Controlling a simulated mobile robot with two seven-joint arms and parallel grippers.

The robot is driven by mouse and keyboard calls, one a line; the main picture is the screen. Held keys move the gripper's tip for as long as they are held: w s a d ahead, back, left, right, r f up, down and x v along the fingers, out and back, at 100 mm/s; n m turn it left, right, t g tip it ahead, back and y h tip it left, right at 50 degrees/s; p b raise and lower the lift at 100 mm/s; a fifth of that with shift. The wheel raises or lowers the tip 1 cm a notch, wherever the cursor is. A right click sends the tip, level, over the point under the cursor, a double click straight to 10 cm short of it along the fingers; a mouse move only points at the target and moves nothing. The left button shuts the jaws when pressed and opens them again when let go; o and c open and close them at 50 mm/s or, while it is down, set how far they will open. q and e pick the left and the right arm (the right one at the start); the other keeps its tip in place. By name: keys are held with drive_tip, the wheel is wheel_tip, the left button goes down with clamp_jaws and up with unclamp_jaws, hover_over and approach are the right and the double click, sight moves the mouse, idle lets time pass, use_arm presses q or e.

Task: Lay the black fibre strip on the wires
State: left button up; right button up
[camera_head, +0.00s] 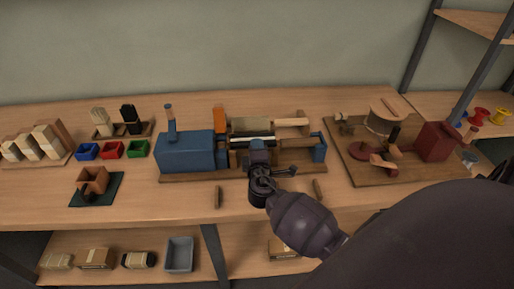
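A blue machine (185,151) stands on a wooden board in the middle of the bench. A dark, narrow strip with a pale band beside it (238,140) lies across the machine's middle; I cannot tell for certain that it is the black fibre strip. Thin wires are too small to make out. My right gripper (258,150) reaches in from the lower right, with its tip at the front of this strip. Its fingers are hidden or too dark to tell open from shut. My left gripper is not in view.
A stand with pale and black fibre bundles (131,119) is at the back left, above blue, red and green bins (112,150). An orange upright (219,117) rises beside the machine. A red device (433,142) stands at the right.

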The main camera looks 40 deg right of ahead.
drive_tip(key=shift+o, duration=0.6)
drive_tip(key=shift+s+f, duration=0.2)
drive_tip(key=shift+f, duration=0.45)
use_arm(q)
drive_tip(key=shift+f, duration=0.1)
use_arm(e)
drive_tip(key=shift+a+f, duration=0.1)
drive_tip(key=shift+c, duration=0.3)
drive_tip(key=shift+s+a, duration=0.1)
drive_tip(key=shift+s, duration=0.05)
drive_tip(key=shift+o, duration=0.4)
drive_tip(key=v, duration=0.2)
drive_tip(key=shift+s+a, duration=0.2)
drive_tip(key=shift+s, duration=0.15)
drive_tip(key=v, duration=0.2)
drive_tip(key=r+v, duration=0.1)
drive_tip(key=v, duration=0.2)
drive_tip(key=shift+s+a, duration=0.2)
drive_tip(key=shift+s, duration=0.1)
drive_tip(key=shift+s+a+r, duration=0.25)
drive_tip(key=shift+s+a, duration=0.15)
drive_tip(key=shift+s, duration=0.25)
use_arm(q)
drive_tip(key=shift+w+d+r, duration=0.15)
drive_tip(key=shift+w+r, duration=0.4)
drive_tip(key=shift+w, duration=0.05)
